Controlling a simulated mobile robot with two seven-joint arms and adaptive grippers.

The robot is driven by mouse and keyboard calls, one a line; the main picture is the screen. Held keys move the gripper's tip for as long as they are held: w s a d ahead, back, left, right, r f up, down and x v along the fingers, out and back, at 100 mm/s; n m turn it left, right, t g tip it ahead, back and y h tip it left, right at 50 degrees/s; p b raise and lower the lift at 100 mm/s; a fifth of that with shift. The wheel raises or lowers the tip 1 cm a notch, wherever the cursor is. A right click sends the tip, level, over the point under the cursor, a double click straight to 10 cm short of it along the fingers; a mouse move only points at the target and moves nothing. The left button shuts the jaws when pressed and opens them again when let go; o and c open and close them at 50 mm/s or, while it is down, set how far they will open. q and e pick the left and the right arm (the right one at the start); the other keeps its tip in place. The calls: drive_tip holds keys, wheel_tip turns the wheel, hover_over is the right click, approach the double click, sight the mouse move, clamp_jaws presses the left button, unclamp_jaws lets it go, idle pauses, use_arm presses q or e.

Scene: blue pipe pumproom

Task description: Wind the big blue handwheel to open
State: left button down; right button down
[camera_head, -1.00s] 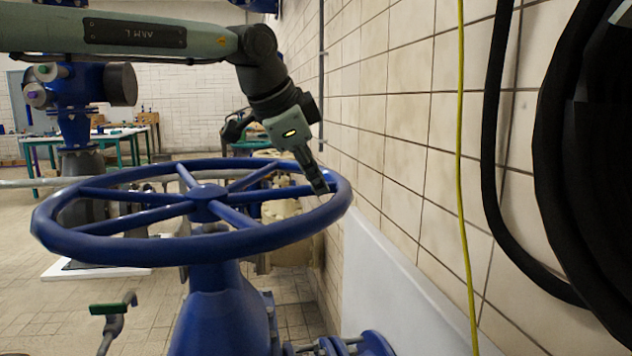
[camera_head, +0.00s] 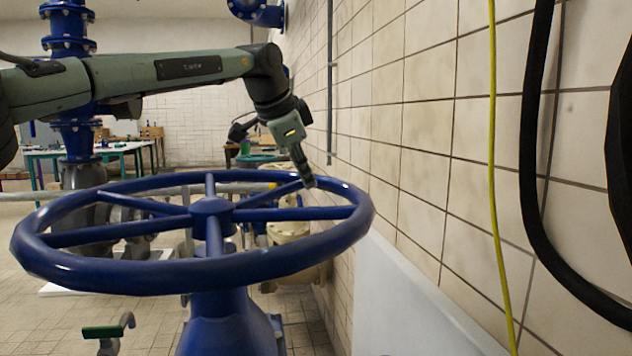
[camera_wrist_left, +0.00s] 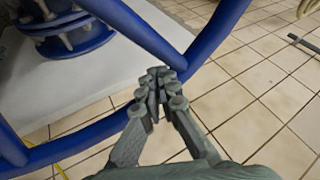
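The big blue handwheel (camera_head: 112,272) lies nearly level across the lower left of the head view, on a blue valve body (camera_head: 226,325). Its spokes meet at a raised hub (camera_head: 212,208). My left gripper (camera_head: 309,182) points down at the far right part of the rim, close to where a spoke joins it. In the left wrist view the gripper (camera_wrist_left: 160,78) has its fingertips together over the corner of rim and spoke (camera_wrist_left: 150,32). Nothing shows held between them. Whether they touch the wheel is unclear. My right gripper is out of view.
A tiled wall (camera_head: 405,130) runs close along the right of the wheel. A yellow cable (camera_head: 497,200) and a black hose (camera_head: 530,170) hang there. A small green-handled valve (camera_head: 106,331) stands low at front left. Open tiled floor lies left.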

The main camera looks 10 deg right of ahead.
sight(279, 172)
use_arm(q)
drive_tip(key=shift+n+t+y, duration=0.3)
drive_tip(key=shift+n+y, duration=0.1)
drive_tip(key=shift+n, duration=0.4)
drive_tip(key=w+a, duration=0.1)
drive_tip(key=w, duration=0.1)
drive_tip(key=w+a, duration=0.1)
drive_tip(key=a, duration=0.1)
drive_tip(key=shift+w+p, duration=0.35)
drive_tip(key=shift+w, duration=0.05)
drive_tip(key=shift+w+a+f, duration=0.1)
drive_tip(key=shift+w+a, duration=0.55)
drive_tip(key=shift+a, duration=0.2)
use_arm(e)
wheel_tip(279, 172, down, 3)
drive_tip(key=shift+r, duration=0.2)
use_arm(q)
drive_tip(key=shift+w, duration=0.1)
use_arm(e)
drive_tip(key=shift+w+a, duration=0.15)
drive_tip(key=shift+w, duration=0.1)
